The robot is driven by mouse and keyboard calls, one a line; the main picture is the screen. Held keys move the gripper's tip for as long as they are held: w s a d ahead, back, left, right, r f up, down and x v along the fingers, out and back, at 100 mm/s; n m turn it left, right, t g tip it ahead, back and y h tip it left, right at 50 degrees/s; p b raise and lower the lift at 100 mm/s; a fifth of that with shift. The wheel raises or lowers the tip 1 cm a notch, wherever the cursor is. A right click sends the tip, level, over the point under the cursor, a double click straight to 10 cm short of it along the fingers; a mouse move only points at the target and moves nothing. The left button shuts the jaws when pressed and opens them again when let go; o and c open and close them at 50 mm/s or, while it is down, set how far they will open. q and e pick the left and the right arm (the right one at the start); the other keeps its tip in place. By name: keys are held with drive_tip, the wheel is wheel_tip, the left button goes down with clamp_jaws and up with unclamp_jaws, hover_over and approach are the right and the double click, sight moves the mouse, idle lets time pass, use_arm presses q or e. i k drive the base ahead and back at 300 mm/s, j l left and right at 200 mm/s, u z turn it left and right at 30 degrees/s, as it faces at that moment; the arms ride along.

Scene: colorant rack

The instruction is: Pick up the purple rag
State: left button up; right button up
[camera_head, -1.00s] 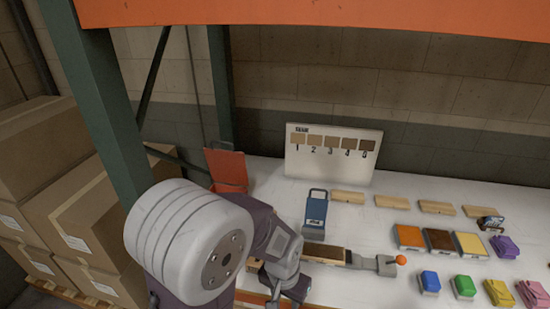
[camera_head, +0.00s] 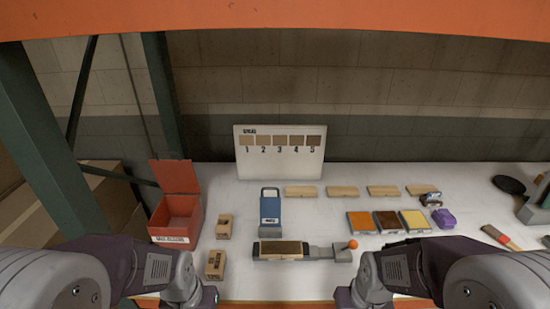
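The purple rag (camera_head: 444,218) is a small folded bundle on the white table, right of the yellow pad and just below a small blue-and-white item. My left gripper (camera_head: 208,297) is at the bottom edge, left of centre, far from the rag. My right gripper (camera_head: 346,298) is at the bottom edge, nearer to the rag but apart from it. Both gripper tips are partly cut off or hidden, so their opening does not show. Nothing is visibly held.
Orange (camera_head: 361,222), brown (camera_head: 388,222) and yellow (camera_head: 414,221) pads lie left of the rag. My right arm covers the front right area.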

sight(442, 218)
drive_tip(key=z, duration=1.5)
drive_tip(key=i+l+u, duration=0.55)
drive_tip(key=l+u, duration=0.3)
drive_tip(key=i+l+u, duration=0.3)
drive_tip(key=l, duration=0.15)
drive_tip(key=l+u, duration=0.55)
drive_tip(key=l, duration=0.25)
drive_tip(key=l+u, duration=0.3)
drive_tip(key=l, duration=0.15)
